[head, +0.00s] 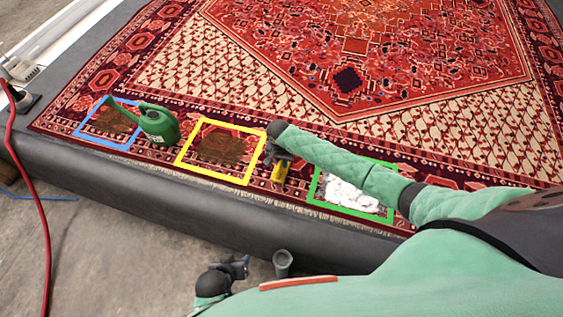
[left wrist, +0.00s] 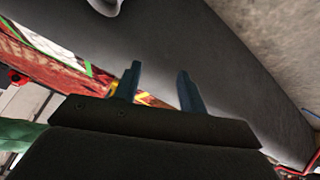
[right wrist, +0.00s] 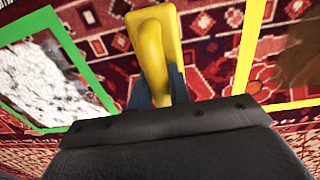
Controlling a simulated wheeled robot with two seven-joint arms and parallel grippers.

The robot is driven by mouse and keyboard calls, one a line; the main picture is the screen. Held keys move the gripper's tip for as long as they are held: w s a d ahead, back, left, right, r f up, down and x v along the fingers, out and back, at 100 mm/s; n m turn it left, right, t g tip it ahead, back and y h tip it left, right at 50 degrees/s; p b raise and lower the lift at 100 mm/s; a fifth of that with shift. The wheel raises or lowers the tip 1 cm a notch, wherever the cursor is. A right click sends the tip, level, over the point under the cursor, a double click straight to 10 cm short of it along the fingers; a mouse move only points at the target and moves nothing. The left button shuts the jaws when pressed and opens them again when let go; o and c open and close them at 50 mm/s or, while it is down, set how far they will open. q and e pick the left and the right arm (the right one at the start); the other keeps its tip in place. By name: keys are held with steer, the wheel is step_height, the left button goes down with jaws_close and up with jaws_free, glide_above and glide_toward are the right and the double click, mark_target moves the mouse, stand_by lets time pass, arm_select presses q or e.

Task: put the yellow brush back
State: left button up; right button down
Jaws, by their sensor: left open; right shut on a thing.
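The yellow brush (head: 279,171) is over the rug, between the yellow frame and the green frame. My right gripper (head: 276,154) is shut on it. In the right wrist view the brush (right wrist: 153,45) sticks out beyond the fingers (right wrist: 158,88), which close around its narrow part. I cannot tell whether the brush touches the rug. My left gripper (head: 238,266) is open and empty, low in front of the dark padded edge; its two spread fingers show in the left wrist view (left wrist: 158,88).
On the patterned rug (head: 400,60) lie a blue frame (head: 103,144) and a yellow frame (head: 213,179) around brown stains, and a green frame (head: 349,212) around white foam. A green watering can (head: 160,124) stands between blue and yellow. A red hose (head: 42,215) runs at left.

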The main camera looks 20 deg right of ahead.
arm_select(q)
steer(key=shift+r, duration=0.15)
arm_select(e)
steer(key=c, duration=1.5)
jaws_free()
steer(key=shift+o, duration=1)
arm_select(q)
steer(key=shift+w+r, duration=0.25)
steer(key=shift+r, duration=0.15)
steer(key=shift+f, duration=0.2)
